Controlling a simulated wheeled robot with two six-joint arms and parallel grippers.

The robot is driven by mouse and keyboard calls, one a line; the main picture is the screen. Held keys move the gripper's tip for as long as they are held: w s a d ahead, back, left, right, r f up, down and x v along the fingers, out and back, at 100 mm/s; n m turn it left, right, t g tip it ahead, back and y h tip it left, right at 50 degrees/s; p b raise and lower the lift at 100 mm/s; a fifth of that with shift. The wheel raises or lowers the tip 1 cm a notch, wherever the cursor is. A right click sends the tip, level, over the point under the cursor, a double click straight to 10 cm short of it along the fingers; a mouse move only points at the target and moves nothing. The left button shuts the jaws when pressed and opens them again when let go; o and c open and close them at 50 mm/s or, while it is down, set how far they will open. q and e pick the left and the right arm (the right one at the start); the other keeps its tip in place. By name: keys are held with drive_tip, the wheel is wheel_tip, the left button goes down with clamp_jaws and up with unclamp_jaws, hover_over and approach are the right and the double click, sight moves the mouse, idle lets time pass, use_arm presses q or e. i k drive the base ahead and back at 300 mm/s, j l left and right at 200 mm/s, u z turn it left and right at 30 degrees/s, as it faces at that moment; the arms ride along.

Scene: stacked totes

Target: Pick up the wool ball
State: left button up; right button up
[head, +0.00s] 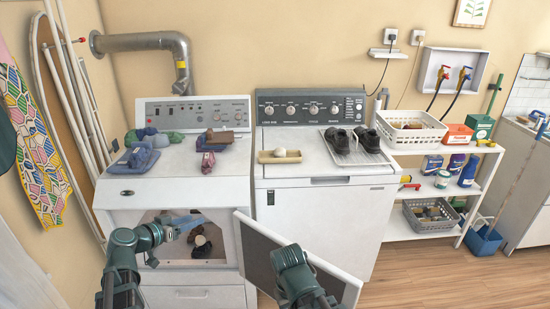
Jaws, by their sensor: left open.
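My left gripper (196,222) is open in front of the dryer's opening, with its fingers pointing right. Inside the dark drum, just beyond and below the fingers, lie small rounded items (201,241), brown and pale; I cannot tell if one is a wool ball. A small tan tray (265,157) on the right machine holds a pale, roundish item (280,152) that could be a wool ball. My right arm is at the bottom centre, in front of the open door; its gripper does not show.
The dryer door (328,281) stands open toward me at the centre. Folded cloths lie on the dryer top (180,168). Dark shoes (340,139) stand on a rack on the right machine (325,215). White shelves (400,228) with baskets are at the right. Wood floor (440,280) is clear there.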

sight(280, 152)
drive_tip(key=i+l+z, duration=0.1)
drive_tip(key=i+z, duration=0.2)
drive_tip(key=i, duration=0.95)
